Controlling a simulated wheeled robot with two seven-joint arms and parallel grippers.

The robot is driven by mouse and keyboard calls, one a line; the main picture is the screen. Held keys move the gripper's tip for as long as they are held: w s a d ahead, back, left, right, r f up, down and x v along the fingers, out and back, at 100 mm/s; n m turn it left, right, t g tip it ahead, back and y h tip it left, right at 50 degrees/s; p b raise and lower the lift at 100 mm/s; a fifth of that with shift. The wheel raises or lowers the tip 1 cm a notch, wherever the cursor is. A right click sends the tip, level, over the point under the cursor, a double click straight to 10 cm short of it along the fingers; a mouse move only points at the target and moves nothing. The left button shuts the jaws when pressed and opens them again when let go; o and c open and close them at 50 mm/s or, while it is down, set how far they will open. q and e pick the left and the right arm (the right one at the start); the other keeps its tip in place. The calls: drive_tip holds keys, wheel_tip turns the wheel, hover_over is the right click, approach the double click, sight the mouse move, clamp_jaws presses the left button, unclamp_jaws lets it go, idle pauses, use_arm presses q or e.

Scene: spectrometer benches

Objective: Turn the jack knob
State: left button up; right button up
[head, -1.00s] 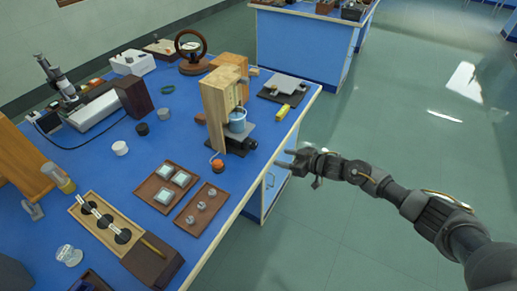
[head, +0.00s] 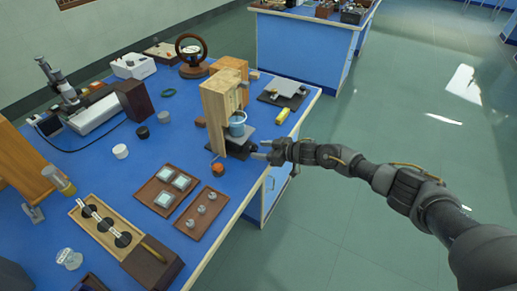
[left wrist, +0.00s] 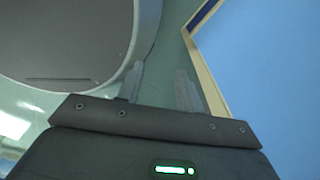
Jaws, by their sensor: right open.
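The jack (head: 236,148) is a low dark platform at the foot of a wooden stand (head: 214,112), near the right edge of the blue bench. A small blue bucket (head: 237,125) is above it. The dark jack knob (head: 251,147) is on its right side, small and partly hidden by my fingers. My right gripper (head: 259,150) is open at the knob, with its fingers pointing left; I cannot tell whether they touch it. My left gripper (left wrist: 169,88) shows in the left wrist view, open and empty, beside the bench edge.
Wooden trays (head: 192,225) with small pieces lie in front. The floor (head: 370,240) right of the bench is clear.

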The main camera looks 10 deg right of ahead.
drive_tip(key=shift+x, duration=0.9)
drive_tip(key=c, duration=1)
drive_tip(key=m+b, duration=0.1)
drive_tip(key=b, duration=0.1)
drive_tip(key=m+g+y+b, duration=0.1)
drive_tip(key=shift+w+f+m+b, duration=0.15)
drive_tip(key=shift+f+m+b, duration=0.1)
drive_tip(key=shift+m+b, duration=0.15)
drive_tip(key=shift+d+r+m+g+y+b, duration=0.15)
drive_tip(key=shift+m+g+y+b, duration=0.75)
drive_tip(key=shift+b, duration=0.45)
